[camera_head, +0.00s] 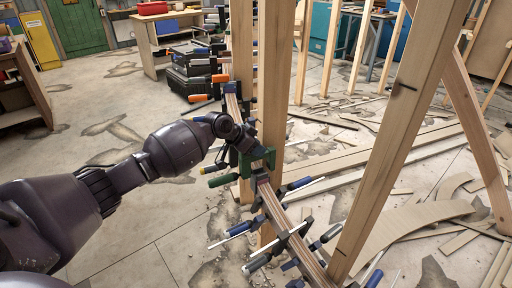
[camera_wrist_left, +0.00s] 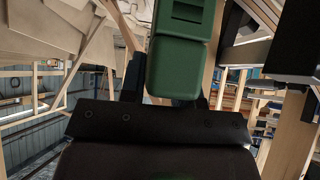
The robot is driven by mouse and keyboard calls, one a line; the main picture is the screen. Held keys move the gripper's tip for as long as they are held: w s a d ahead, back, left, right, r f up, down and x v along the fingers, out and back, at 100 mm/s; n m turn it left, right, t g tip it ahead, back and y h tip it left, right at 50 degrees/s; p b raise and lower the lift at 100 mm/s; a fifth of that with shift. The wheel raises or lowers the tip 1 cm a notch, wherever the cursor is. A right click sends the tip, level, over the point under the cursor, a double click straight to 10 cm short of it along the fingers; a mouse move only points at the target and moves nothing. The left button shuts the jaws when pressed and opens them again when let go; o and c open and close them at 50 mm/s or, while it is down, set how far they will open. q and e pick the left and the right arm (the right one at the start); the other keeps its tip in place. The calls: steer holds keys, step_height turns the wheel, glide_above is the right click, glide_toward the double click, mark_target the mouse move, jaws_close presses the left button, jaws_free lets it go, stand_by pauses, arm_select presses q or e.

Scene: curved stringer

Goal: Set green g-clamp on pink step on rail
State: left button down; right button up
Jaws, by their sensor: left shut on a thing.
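The green g-clamp (camera_head: 262,158) is at the curved rail (camera_head: 272,203), just in front of an upright post. My left gripper (camera_head: 246,146) reaches in from the left and is shut on the clamp. In the left wrist view the clamp's green body (camera_wrist_left: 180,68) fills the space beyond the dark gripper (camera_wrist_left: 165,100). I cannot tell whether the clamp touches the rail. My right gripper is not in view.
Several blue-handled clamps (camera_head: 238,229) sit along the lower rail, and orange-handled ones (camera_head: 219,78) along its upper part. Tall wooden posts (camera_head: 273,85) and (camera_head: 405,110) stand close to the rail. Loose boards (camera_head: 425,215) lie at right. The floor at left is mostly clear.

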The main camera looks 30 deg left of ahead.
mark_target(253, 160)
arm_select(q)
steer(key=shift+f, duration=0.1)
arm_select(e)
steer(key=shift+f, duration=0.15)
arm_select(q)
steer(key=shift+f+b, duration=0.5)
steer(key=shift+f, duration=0.9)
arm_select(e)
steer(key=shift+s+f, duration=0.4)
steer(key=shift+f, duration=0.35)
arm_select(q)
steer(key=shift+f, duration=0.3)
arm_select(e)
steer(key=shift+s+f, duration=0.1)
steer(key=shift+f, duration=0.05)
arm_select(q)
steer(key=shift+f+b, duration=0.5)
steer(key=shift+f, duration=0.8)
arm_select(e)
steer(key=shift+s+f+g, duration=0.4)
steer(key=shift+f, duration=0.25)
arm_select(q)
steer(key=shift+f, duration=0.15)
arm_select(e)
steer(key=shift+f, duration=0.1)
arm_select(q)
steer(key=shift+f+b, duration=0.3)
steer(key=shift+f, duration=0.15)
